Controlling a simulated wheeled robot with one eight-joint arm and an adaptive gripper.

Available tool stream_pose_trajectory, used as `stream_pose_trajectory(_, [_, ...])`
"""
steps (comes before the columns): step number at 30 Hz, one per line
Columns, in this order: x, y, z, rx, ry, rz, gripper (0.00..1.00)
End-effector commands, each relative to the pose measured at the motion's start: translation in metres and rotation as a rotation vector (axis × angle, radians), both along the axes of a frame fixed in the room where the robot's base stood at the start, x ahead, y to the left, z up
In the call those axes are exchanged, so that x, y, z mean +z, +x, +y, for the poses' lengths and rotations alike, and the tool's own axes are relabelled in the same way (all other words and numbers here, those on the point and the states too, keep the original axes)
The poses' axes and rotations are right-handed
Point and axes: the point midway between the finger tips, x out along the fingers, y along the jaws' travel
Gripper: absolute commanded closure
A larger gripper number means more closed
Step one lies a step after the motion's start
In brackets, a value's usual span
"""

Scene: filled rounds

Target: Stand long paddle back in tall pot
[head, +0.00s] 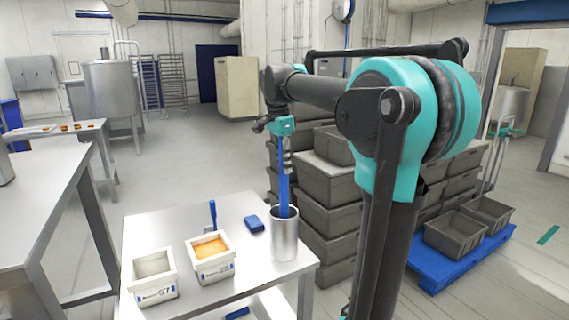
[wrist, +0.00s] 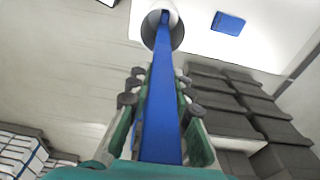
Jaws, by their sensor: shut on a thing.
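The long blue paddle (head: 284,185) is upright in the head view, its lower end inside the mouth of the tall metal pot (head: 285,242). My gripper (head: 286,158) is above the pot, shut on the paddle's upper part. In the wrist view the paddle (wrist: 162,110) runs between the fingers of my gripper (wrist: 160,82) and into the pot's opening (wrist: 174,38). The paddle's tip is inside the pot; whether it touches the bottom cannot be told.
The pot stands on a steel table (head: 255,280) near its right corner. A blue block (head: 253,223), a white tub with orange filling (head: 213,268) and a pale tub (head: 152,287) share the table. A small blue-handled tool (head: 212,214) stands behind the orange tub. Grey crates (head: 325,215) are stacked behind.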

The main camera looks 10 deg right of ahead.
Motion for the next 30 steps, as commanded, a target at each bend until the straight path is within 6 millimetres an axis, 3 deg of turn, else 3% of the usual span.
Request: stream_pose_trajectory(30, [-0.016,0.000,0.000,0.000,0.000,0.000,1.00])
